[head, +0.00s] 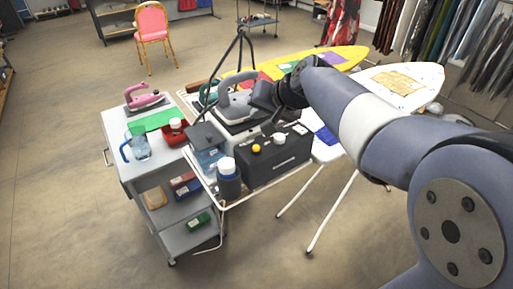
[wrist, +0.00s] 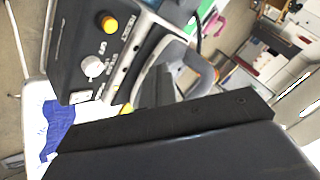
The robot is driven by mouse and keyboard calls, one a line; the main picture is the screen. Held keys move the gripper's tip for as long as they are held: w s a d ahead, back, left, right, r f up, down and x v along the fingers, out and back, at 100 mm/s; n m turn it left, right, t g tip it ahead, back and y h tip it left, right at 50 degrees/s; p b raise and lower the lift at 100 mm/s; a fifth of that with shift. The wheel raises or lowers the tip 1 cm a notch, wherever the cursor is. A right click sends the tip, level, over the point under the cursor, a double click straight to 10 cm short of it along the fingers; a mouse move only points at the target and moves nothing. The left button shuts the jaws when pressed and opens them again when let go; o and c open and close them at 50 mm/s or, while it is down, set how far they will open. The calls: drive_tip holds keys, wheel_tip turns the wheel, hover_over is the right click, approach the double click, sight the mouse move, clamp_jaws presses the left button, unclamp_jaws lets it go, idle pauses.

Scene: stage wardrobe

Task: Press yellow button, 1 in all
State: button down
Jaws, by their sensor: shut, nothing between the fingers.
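In the wrist view the yellow button (wrist: 109,24) sits near the top of the dark panel (wrist: 75,45), beside lettering that seems to read RESET. A white knob (wrist: 93,66) and a small white switch (wrist: 80,97) are on the same panel. My gripper (head: 264,97) is shut and empty, above and behind the box in the head view, apart from the button. Dark gripper parts fill the lower wrist view.
A grey steam iron (head: 235,104) stands behind the box. A dark cup with a white and blue top (head: 228,176) stands left of it. A trolley (head: 128,168) carries a pink iron (head: 143,97) and a blue jug (head: 137,146). Ironing boards (head: 405,83) lie behind.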

drive_tip(key=b, duration=0.6)
hover_over(259, 152)
drive_tip(key=shift+f, duration=3.95)
drive_tip(key=shift+f, duration=0.15)
drive_tip(key=shift+f+b, duration=0.25)
drive_tip(key=shift+b, duration=0.15)
drive_tip(key=shift+f+b, duration=0.5)
drive_tip(key=shift+r, duration=0.1)
drive_tip(key=shift+r+p, duration=0.7)
drive_tip(key=shift+r, duration=0.15)
wheel_tip(259, 152, up, 5)
drive_tip(key=p, duration=0.3)
drive_tip(key=shift+p, duration=0.4)
